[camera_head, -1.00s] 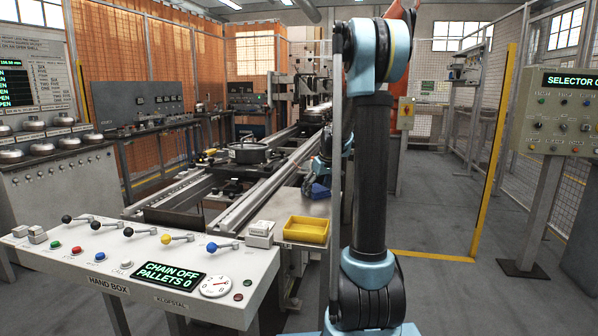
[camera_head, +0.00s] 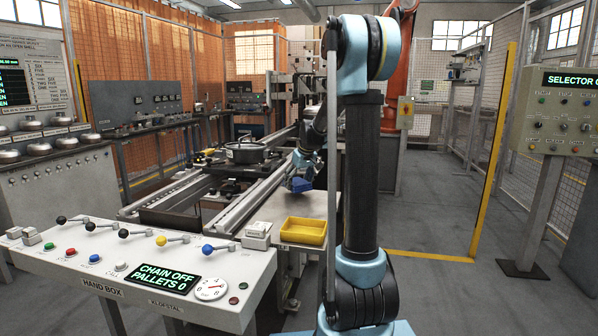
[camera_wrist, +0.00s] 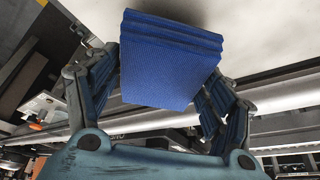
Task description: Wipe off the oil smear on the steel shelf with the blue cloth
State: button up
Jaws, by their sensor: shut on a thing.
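The blue cloth (camera_wrist: 165,70) is a folded, layered pad between the fingers of my gripper (camera_wrist: 165,85) in the wrist view. My gripper is shut on it. In the head view the cloth (camera_head: 301,184) shows small below my gripper (camera_head: 308,170), above the pale steel shelf (camera_head: 275,215) beside the conveyor rail. I cannot tell whether the cloth touches the shelf. In the wrist view the shelf (camera_wrist: 262,35) is a plain pale surface beyond the cloth. No oil smear can be made out in either view; my arm and the cloth hide part of the shelf.
A yellow tray (camera_head: 304,231) sits at the near end of the shelf, next to a small white box (camera_head: 257,235). The conveyor rail (camera_head: 245,205) runs along the shelf's left. A lever panel (camera_head: 140,265) stands in front. A round pot-like part (camera_head: 246,151) sits on the conveyor.

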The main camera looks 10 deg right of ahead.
jog(key=shift+r, duration=2.75)
